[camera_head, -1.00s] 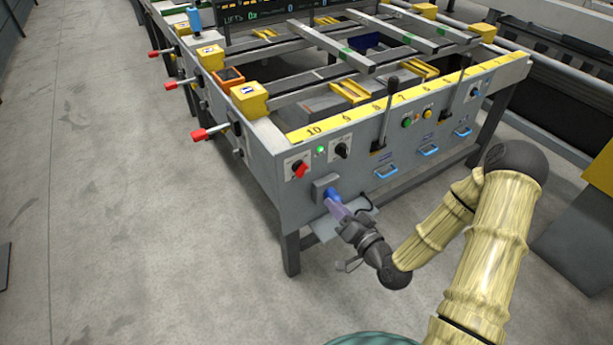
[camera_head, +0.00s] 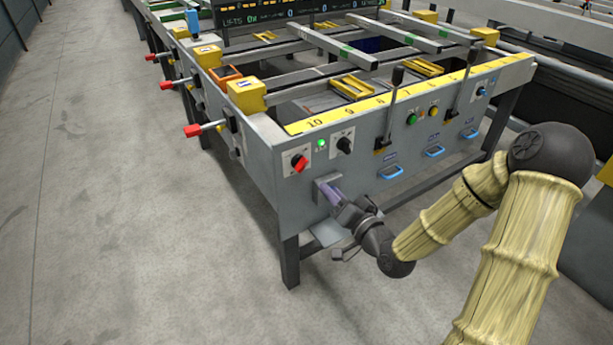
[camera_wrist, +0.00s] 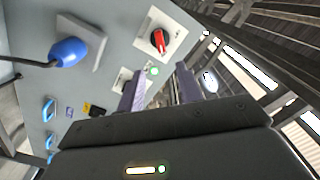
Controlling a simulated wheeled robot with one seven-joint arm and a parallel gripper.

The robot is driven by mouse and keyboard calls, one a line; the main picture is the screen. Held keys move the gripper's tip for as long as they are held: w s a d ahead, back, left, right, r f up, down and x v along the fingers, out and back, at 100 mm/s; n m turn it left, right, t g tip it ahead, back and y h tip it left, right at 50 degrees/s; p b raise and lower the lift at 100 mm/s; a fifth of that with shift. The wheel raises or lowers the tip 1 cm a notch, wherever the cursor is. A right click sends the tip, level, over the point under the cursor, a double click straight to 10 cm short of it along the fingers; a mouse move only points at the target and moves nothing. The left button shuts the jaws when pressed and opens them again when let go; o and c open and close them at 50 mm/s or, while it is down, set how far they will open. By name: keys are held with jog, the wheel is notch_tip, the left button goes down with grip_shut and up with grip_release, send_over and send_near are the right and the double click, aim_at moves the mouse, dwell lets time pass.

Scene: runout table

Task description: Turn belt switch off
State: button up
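A red rotary switch (camera_head: 299,162) on a white plate is at the left of the grey table's front panel. It also shows in the wrist view (camera_wrist: 158,40). To its right is a black knob (camera_head: 344,145) on another white plate; in the wrist view my finger partly hides it. A lit green lamp (camera_head: 321,143) sits between them. The labels are too small to read, so I cannot tell which is the belt switch. My gripper (camera_head: 330,191) is below these controls, close to the panel. In the wrist view its purple fingers (camera_wrist: 160,88) are apart with nothing held.
A blue plug with a black cable (camera_wrist: 69,51) projects from the panel near my gripper; the gripper hides it in the head view. Levers (camera_head: 391,105) and blue handles (camera_head: 390,171) lie further right. Red-tipped handles (camera_head: 193,130) project on the left side. The floor at left is clear.

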aim_at(305, 166)
jog(key=shift+a+f+b, duration=0.1)
jog(key=shift+f+b, duration=0.15)
jog(key=shift+b, duration=0.15)
jog(key=b+x, duration=0.1)
jog(key=x, duration=1)
jog(key=shift+w+a+r+b, duration=0.25)
jog(key=shift+b, duration=0.15)
grip_shut()
